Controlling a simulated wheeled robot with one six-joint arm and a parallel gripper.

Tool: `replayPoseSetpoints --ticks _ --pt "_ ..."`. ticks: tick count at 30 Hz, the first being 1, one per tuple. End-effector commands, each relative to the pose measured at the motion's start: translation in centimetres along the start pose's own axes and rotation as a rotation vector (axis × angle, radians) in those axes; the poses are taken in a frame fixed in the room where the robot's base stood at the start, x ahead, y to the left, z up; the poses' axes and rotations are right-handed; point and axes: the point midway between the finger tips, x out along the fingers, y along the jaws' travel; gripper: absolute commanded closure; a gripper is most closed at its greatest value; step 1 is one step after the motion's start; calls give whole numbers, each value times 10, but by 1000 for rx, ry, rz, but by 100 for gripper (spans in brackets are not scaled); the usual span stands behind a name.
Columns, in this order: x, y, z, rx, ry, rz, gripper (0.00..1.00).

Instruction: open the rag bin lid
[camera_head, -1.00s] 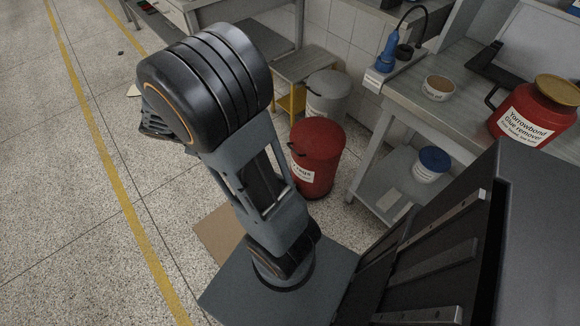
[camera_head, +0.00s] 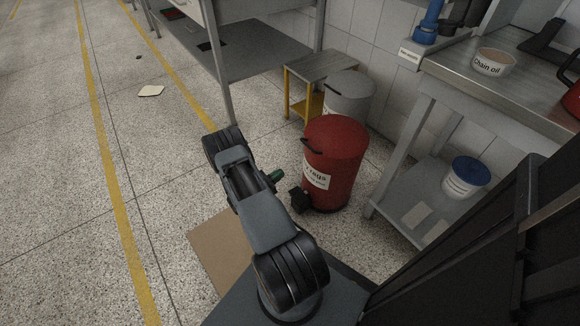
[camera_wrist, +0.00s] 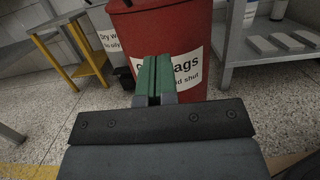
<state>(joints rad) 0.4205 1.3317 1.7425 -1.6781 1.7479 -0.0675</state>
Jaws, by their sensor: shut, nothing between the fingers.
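The rag bin (camera_head: 345,178) is a red drum with a white label, standing upright on the floor. Its red lid (camera_head: 338,133) is down, with a dark handle (camera_head: 311,146) on its left edge. A small black block (camera_head: 299,200) sits low at the bin's left foot; I cannot tell surely what it is. My gripper (camera_head: 277,176) has green fingers and is left of the bin, pointing toward it at lower body height, below the lid. In the wrist view my gripper (camera_wrist: 154,62) is shut and empty, in front of the bin's label (camera_wrist: 183,68), covering part of it.
A grey bin (camera_head: 350,96) stands behind the red one, beside a small yellow-legged table (camera_head: 318,66). A metal workbench (camera_head: 490,85) is at right, with a blue-lidded tub (camera_head: 467,175) on its lower shelf. A cardboard sheet (camera_head: 215,250) lies on the floor. Floor at left is open.

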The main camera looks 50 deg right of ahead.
Motion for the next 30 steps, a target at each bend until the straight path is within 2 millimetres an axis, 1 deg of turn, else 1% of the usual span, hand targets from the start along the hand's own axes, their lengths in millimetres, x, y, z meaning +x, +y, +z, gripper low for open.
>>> replayPoseSetpoints --ticks 5,12,16,18,21,25,30 --pt "28 -1 -2 -1 -2 -4 100" --pt "74 -2 -3 0 -1 -4 100" --pt "96 -1 -2 -1 -2 -3 100" --pt "102 0 8 2 -2 -2 100" --pt "109 -1 16 0 0 0 100" --pt "116 0 23 0 0 0 100" --pt "120 0 27 0 -1 1 100"
